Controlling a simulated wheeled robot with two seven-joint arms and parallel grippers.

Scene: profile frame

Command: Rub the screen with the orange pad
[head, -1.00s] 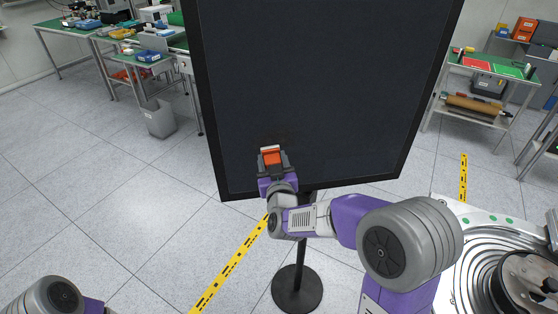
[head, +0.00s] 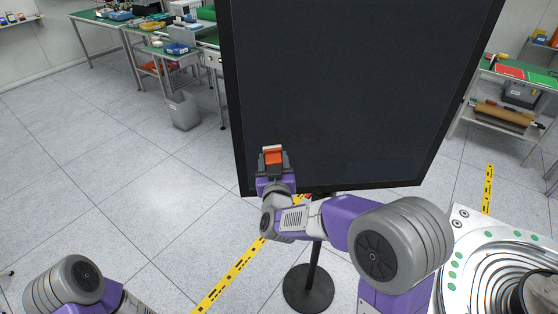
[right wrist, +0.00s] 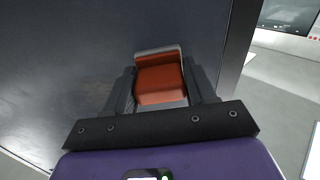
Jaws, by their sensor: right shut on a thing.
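The screen (head: 350,80) is a large dark panel with a black frame, on a stand with a round black base. A faint brownish mark (head: 308,137) shows on its lower part. My right gripper (head: 273,163) is shut on the orange pad (head: 273,155), in front of the screen near its lower left corner. The pad has a pale layer on its screen side. In the right wrist view the pad (right wrist: 160,82) sits between the fingers, its pale edge at or very near the dark surface; I cannot tell if it touches. My left gripper is out of view.
A silver ringed machine top (head: 485,270) stands at the lower right. Green-topped benches (head: 150,30) and a grey bin (head: 183,110) are behind on the left, a shelf trolley (head: 505,105) on the right. Yellow-black tape (head: 235,270) crosses the floor. The left floor is clear.

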